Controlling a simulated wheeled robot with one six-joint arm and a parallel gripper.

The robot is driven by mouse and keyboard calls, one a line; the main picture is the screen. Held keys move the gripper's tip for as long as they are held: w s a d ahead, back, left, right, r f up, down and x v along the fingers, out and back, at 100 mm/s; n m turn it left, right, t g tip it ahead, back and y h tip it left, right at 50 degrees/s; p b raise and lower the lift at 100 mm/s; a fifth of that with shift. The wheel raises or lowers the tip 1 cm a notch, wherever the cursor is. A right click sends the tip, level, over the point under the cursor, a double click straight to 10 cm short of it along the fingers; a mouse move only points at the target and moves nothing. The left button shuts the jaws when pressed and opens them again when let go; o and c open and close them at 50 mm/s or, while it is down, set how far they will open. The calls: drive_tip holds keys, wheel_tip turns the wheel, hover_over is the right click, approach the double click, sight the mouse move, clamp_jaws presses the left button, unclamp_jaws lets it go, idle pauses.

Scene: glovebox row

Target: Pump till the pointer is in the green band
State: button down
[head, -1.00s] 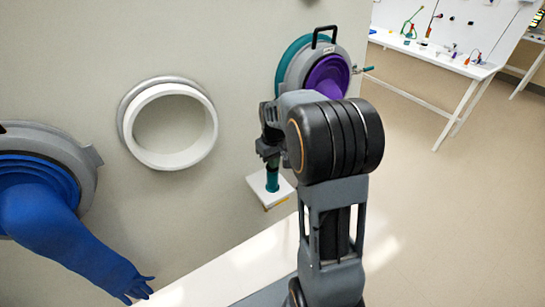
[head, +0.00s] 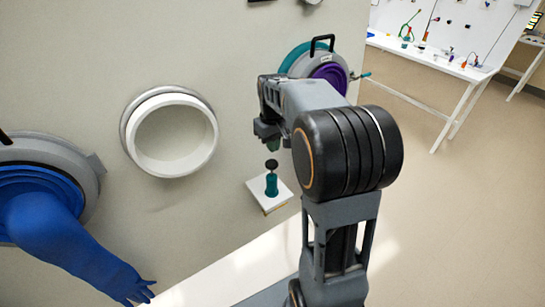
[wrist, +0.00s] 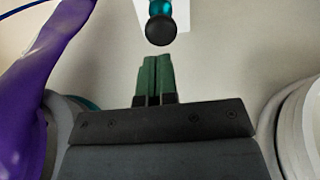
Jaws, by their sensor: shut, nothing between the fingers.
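The pump (head: 272,184) is a small teal cylinder with a black round knob on top. It stands upright on a small white shelf (head: 282,198) on the wall. In the wrist view the pump's black knob (wrist: 160,30) shows at the top, just beyond the fingertips. My gripper (head: 268,138) is above the knob in the head view, apart from it. In the wrist view my gripper (wrist: 156,62) has its green fingers together and empty. No gauge pointer or green band can be made out in either view.
A white ring port (head: 172,133) is left of the shelf. A blue glove (head: 70,240) hangs out at the left. A purple glove (wrist: 35,85) is close at the left of the wrist view. A white table (head: 430,62) stands far right, with open floor before it.

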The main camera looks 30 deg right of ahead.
drive_tip(key=shift+r, duration=2.05)
wheel_tip(320, 180, up, 4)
drive_tip(key=b, duration=0.4)
hover_over(272, 162)
drive_tip(key=shift+s+d+r, duration=0.1)
drive_tip(key=shift+d+r, duration=0.05)
wheel_tip(272, 162, down, 14)
drive_tip(key=shift+p, duration=0.3)
